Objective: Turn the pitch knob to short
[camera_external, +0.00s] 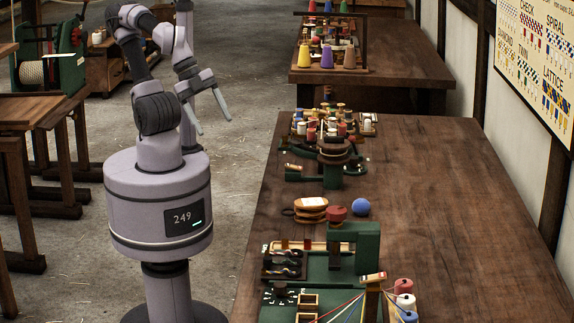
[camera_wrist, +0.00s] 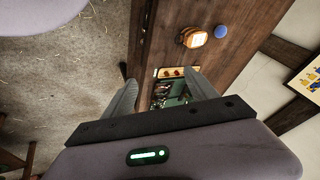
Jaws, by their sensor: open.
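The green machine (camera_external: 354,243) stands at the near end of the long wooden table. On its near left corner is a dark dial with pale marks (camera_external: 280,293), which may be the pitch knob; its labels and setting are too small to read. My gripper (camera_external: 207,111) is open and empty, raised left of the table and well apart from the machine. In the wrist view my gripper (camera_wrist: 164,84) has its fingers spread, with part of the green machine (camera_wrist: 174,102) showing beyond them. The dial cannot be made out there.
An orange-brown stack (camera_external: 310,210), a red piece (camera_external: 336,214) and a blue ball (camera_external: 361,207) lie behind the machine. Spools (camera_external: 403,286) with coloured strands stand at its right. The table's right side (camera_external: 450,220) is bare.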

